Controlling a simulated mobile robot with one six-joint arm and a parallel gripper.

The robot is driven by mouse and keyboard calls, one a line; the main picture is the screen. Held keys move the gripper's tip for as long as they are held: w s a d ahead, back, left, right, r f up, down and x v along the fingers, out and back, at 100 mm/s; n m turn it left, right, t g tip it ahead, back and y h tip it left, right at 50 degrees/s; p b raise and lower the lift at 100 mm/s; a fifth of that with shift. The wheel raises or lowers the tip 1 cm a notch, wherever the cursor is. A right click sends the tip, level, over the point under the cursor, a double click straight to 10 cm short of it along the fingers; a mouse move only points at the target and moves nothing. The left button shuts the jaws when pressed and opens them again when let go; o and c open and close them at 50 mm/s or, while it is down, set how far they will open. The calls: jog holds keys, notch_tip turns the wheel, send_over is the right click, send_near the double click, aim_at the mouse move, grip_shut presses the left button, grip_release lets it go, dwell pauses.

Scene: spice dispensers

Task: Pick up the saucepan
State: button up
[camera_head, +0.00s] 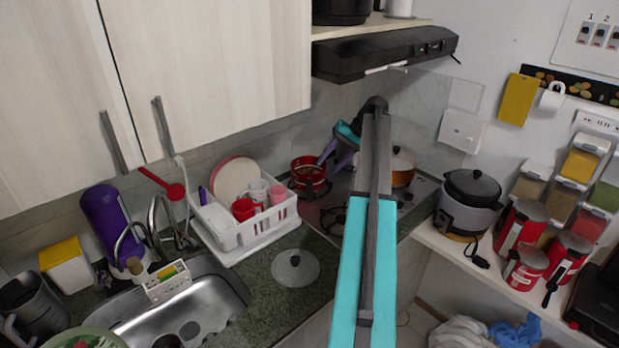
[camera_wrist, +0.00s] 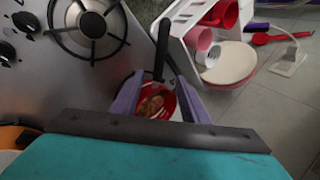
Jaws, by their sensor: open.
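The saucepan (camera_head: 309,172) is red, with reddish-brown contents, and sits at the stove's left rear, beside the dish rack. In the wrist view the red saucepan (camera_wrist: 157,102) shows between my fingers, and a long black handle (camera_wrist: 162,48) points up from it. My gripper (camera_head: 332,160) has purple fingers and is open, close to the right of the saucepan in the head view. In the wrist view my gripper (camera_wrist: 153,70) has one finger on either side of the pan. I cannot tell whether they touch it. Its lower part is hidden by my gripper.
A white dish rack (camera_head: 262,235) with cups and plates stands left of the saucepan. An orange pot (camera_head: 402,166) sits farther right on the stove. A burner grate (camera_wrist: 88,28) is nearby. A range hood (camera_head: 385,55) hangs above. A glass lid (camera_head: 295,268) lies on the counter.

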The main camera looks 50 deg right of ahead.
aim_at(311, 186)
jog(key=shift+b+x, duration=1.65)
jog(key=shift+x, duration=2.6)
jog(key=shift+b+x, duration=1.1)
jog(key=shift+x, duration=1.55)
grip_shut()
jog(key=shift+r, duration=0.1)
